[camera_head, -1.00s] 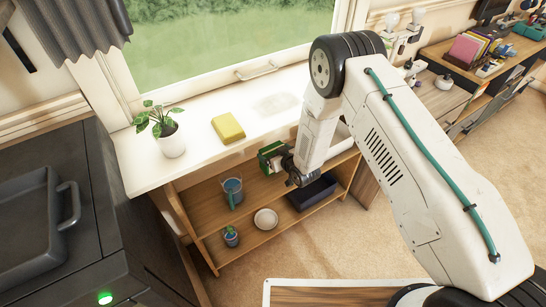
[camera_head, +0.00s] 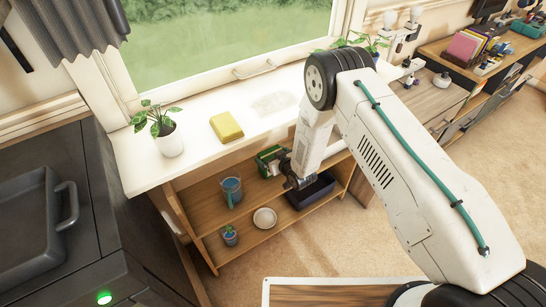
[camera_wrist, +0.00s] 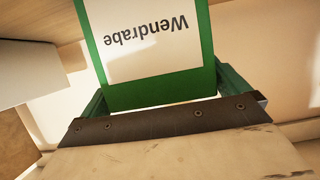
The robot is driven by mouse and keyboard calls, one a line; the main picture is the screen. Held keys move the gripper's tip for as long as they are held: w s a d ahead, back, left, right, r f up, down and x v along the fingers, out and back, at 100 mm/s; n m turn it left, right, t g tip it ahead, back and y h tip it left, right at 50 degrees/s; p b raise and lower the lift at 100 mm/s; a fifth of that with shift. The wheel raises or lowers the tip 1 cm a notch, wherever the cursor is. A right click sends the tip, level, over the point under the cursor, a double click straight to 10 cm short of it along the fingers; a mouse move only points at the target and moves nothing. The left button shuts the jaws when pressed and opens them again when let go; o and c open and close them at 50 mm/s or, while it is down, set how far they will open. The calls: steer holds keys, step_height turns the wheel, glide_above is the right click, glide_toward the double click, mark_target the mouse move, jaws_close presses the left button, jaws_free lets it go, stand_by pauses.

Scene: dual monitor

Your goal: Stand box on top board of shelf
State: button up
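The green box (camera_head: 268,161) with a white label stands upright on the top board (camera_head: 203,194) of the wooden shelf under the window sill, at its right part. In the wrist view the box (camera_wrist: 150,45) is straight ahead, its label reading "Wendrabe" upside down. My gripper (camera_head: 287,170) is just to the right of and in front of the box. Its two green fingers show spread at either side of the near end of the box, with a light gap before the palm. The box's base is hidden in the wrist view.
A yellow block (camera_head: 227,126) and potted plant (camera_head: 168,139) are on the sill.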

steer(key=shift+r, duration=0.25)
steer(key=v, duration=1.2)
